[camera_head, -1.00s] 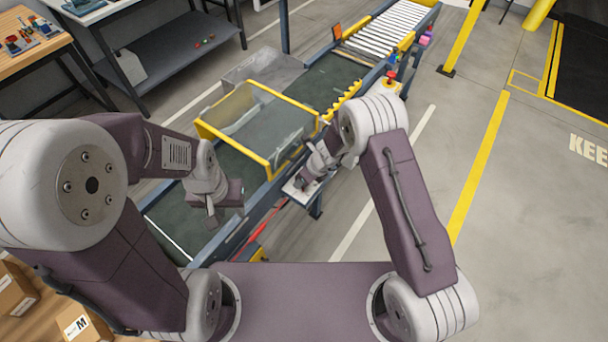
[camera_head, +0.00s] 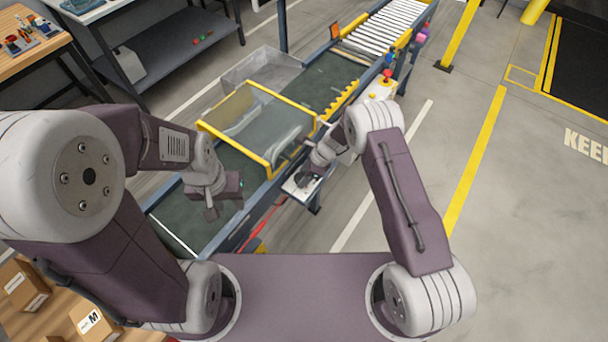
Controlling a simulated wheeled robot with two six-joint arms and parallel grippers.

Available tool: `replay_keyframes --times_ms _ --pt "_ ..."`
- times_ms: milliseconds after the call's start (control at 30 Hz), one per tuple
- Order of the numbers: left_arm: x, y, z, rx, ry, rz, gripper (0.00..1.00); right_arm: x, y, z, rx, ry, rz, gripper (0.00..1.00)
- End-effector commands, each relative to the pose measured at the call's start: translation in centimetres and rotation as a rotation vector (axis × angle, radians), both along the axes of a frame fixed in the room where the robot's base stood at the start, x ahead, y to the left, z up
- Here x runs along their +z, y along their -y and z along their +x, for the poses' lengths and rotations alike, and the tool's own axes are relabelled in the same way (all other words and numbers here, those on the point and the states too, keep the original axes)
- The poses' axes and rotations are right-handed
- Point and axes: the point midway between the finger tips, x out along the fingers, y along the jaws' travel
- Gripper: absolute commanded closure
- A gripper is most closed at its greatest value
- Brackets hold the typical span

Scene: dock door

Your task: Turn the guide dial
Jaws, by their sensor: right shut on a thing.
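The guide dial (camera_head: 302,180) is a small dark knob on a pale plate (camera_head: 294,190) fixed to the near right side of the conveyor. My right gripper (camera_head: 305,178) reaches down at this plate and is shut on the dial. The gripper and wrist cover much of the dial, so its pointer and markings cannot be read. My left gripper (camera_head: 212,208) hangs over the dark conveyor belt (camera_head: 238,180), left of the dial and apart from it. Its fingertips are too small and turned to show whether they are apart.
A clear guard with a yellow frame (camera_head: 268,163) spans the belt beside the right gripper. A control box with a red button (camera_head: 373,96) stands farther along the rail. Cartons (camera_head: 92,322) lie at lower left. The floor to the right is clear.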

Motion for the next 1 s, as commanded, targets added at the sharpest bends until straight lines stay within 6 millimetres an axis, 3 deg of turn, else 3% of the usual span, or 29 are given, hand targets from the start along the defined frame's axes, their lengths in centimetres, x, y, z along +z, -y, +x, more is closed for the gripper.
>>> replay_keyframes --times_ms 400,433,500,833,1000 --pt "0.0 0.0 0.0 0.0 0.0 0.0 0.64 0.1 0.0 0.1 0.006 0.004 0.0 0.91" --pt "0.0 0.0 0.0 0.0 0.0 0.0 0.64 0.1 0.0 0.1 0.006 0.004 0.0 0.48" --pt "0.0 0.0 0.0 0.0 0.0 0.0 0.64 0.1 0.0 0.1 0.006 0.002 0.001 0.3" --pt "0.0 0.0 0.0 0.0 0.0 0.0 0.64 0.3 0.1 0.1 0.006 0.002 0.001 0.3" --pt "-0.3 0.0 0.0 0.0 0.0 0.0 0.64 3.1 1.2 0.0 0.003 0.005 0.001 0.3"
